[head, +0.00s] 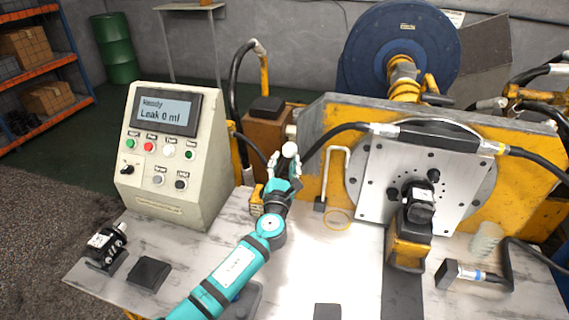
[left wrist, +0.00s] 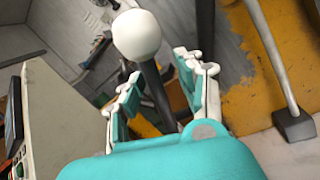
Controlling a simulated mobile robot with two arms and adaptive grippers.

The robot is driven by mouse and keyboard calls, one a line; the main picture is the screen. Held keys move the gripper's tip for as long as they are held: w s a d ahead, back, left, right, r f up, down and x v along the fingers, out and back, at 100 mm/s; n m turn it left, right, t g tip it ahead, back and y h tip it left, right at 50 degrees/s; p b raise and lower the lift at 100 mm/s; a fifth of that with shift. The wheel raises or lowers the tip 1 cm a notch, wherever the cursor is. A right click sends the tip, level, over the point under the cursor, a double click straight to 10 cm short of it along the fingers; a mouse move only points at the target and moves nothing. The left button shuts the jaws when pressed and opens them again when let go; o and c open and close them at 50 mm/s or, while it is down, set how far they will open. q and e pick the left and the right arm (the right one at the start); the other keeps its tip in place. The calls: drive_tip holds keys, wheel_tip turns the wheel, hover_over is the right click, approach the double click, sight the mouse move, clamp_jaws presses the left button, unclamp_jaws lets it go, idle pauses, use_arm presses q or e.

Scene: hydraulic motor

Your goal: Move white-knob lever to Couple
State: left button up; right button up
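The white-knob lever (head: 289,149) stands left of the yellow machine frame, its round white knob above my left gripper. In the left wrist view its white knob (left wrist: 137,35) is large, with a dark shaft running down between the two fingers. My left gripper (head: 283,168) is at the lever, just below the knob. In the left wrist view the gripper (left wrist: 158,82) is open, its fingers apart on either side of the shaft; I cannot tell whether they touch it. The lever's base and any Couple marking are hidden. My right gripper is not in view.
A control box (head: 165,155) stands left of the lever, its screen reading "Ready, Leak 0 ml". A bent white handle (head: 335,172) and the yellow frame (head: 312,130) are close on the right. A motor (head: 418,205) sits before the silver plate. Black hoses pass nearby.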

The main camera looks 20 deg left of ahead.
use_arm(q)
drive_tip(key=shift+s, duration=0.15)
drive_tip(key=v, duration=1.1)
drive_tip(key=shift+s, duration=0.35)
drive_tip(key=shift+d+f, duration=0.15)
drive_tip(key=shift+f, duration=0.05)
